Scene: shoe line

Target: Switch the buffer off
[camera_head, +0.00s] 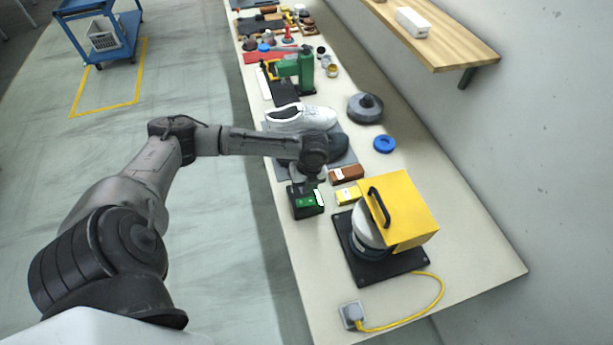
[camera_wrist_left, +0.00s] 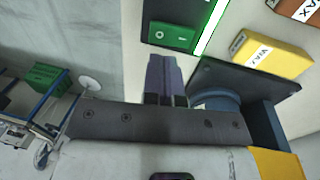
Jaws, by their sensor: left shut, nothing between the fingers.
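The buffer (camera_head: 409,211) stands at the right of the bench in the head view, with a yellow housing, a black handle, a pale wheel and a black base plate. A black switch box (camera_head: 294,206) with a green rocker and a lit green-white strip sits left of it. In the left wrist view the green rocker (camera_wrist_left: 171,37) shows a bar and a circle mark. My left gripper (camera_head: 309,186) is shut and empty over the far edge of the box. In the wrist view its fingertips (camera_wrist_left: 165,58) appear just below the rocker; contact cannot be told. My right gripper is not in view.
A yellow wax box (camera_head: 348,195) and a brown box (camera_head: 347,174) lie close beside the switch box. Shoes (camera_head: 301,116) lie on a grey mat beyond. A yellow cable (camera_head: 432,299) runs from the buffer to a socket (camera_head: 351,315). A wooden shelf (camera_head: 447,42) juts from the wall.

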